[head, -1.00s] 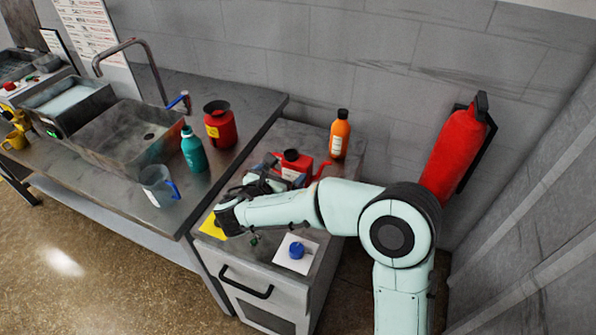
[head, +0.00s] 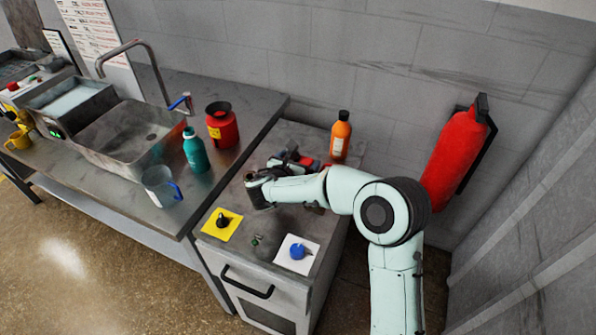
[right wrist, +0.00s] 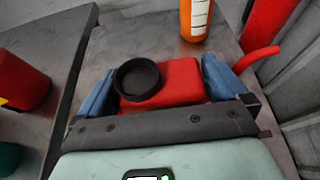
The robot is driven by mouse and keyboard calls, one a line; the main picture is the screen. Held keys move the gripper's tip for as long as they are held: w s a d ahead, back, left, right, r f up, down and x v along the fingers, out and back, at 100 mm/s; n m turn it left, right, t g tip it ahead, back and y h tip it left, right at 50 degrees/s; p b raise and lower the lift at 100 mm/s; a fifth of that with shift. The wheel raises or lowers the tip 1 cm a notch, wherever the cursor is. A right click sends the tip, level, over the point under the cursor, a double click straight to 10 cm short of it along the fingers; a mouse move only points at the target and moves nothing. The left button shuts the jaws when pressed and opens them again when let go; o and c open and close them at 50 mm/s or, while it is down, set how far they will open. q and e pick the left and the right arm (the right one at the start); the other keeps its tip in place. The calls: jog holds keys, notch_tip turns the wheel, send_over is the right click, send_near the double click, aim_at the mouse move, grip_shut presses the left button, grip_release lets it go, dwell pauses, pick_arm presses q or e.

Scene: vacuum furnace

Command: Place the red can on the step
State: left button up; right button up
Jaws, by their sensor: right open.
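The red can (right wrist: 185,78), with a black round cap and a red spout to the right, stands on the grey cabinet top. In the head view only a bit of its red body (head: 309,163) shows past my right gripper (head: 284,160). In the right wrist view the open right gripper (right wrist: 161,72) has one blue-padded finger on each side of the can. Whether the pads touch it I cannot tell. My left gripper is not in view. I cannot pick out the step for certain.
An orange bottle (head: 340,136) stands behind the can. A yellow plate with a black knob (head: 222,220) and a white plate with a blue knob (head: 297,251) lie in front. The sink bench at left holds a red canister (head: 221,127), teal bottle (head: 195,150) and jug (head: 161,187).

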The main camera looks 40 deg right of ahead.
jog(key=c, duration=0.7)
jog(key=shift+c, duration=0.7)
jog(key=shift+r, duration=0.1)
